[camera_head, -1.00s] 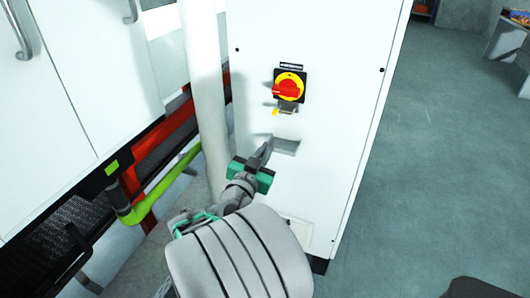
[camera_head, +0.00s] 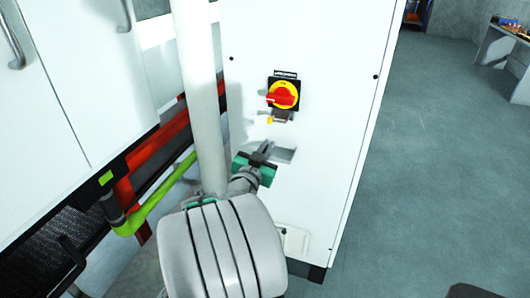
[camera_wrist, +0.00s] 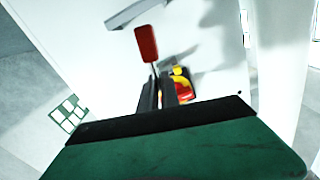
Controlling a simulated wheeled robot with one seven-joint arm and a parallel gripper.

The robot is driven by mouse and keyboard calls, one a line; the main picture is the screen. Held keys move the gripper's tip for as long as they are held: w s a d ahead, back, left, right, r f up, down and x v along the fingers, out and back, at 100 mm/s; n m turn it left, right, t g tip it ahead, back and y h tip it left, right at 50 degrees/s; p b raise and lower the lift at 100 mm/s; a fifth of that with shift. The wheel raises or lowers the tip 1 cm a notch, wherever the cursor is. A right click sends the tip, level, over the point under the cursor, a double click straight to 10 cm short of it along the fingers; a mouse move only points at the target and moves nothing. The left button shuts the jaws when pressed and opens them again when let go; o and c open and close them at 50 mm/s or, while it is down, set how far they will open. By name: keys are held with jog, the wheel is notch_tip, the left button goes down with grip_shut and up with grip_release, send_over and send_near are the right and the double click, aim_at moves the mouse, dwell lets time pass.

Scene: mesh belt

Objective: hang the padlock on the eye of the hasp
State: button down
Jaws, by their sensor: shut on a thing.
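The padlock (camera_wrist: 147,43) shows in the wrist view as a red body on a thin grey shackle. The shackle runs into my fingertips. My gripper (camera_wrist: 162,88) is shut on the shackle. In the head view my gripper (camera_head: 263,153) is in front of the white cabinet, below the rotary switch, and the padlock is hidden there. The hasp (camera_head: 283,116) is a small grey piece directly under the red-and-yellow switch (camera_head: 283,95), with a small yellow part at its left. The hasp's eye is too small to make out. The gripper is below the hasp and apart from it.
Open floor (camera_head: 440,150) lies to the right.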

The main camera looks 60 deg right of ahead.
jog(key=w+d, duration=0.1)
jog(key=d, duration=0.5)
jog(key=shift+d+b, duration=0.25)
jog(key=shift+b, duration=0.15)
jog(key=shift+r, duration=0.15)
dwell(0.4)
jog(key=shift+s+r+p, duration=0.3)
jog(key=shift+r+p, duration=0.4)
jog(key=shift+r, duration=0.2)
jog(key=shift+s+r+p, duration=0.25)
jog(key=shift+r+p, duration=0.45)
jog(key=shift+r, duration=0.2)
jog(key=shift+s+r+p, duration=0.3)
jog(key=shift+r+p, duration=0.4)
jog(key=shift+r, duration=0.2)
jog(key=shift+d+f+b, duration=0.1)
jog(key=shift+b, duration=0.4)
jog(key=shift+w+d+b, duration=0.15)
jog(key=shift+d+b, duration=0.15)
jog(key=shift+d, duration=0.7)
jog(key=shift+d, duration=0.1)
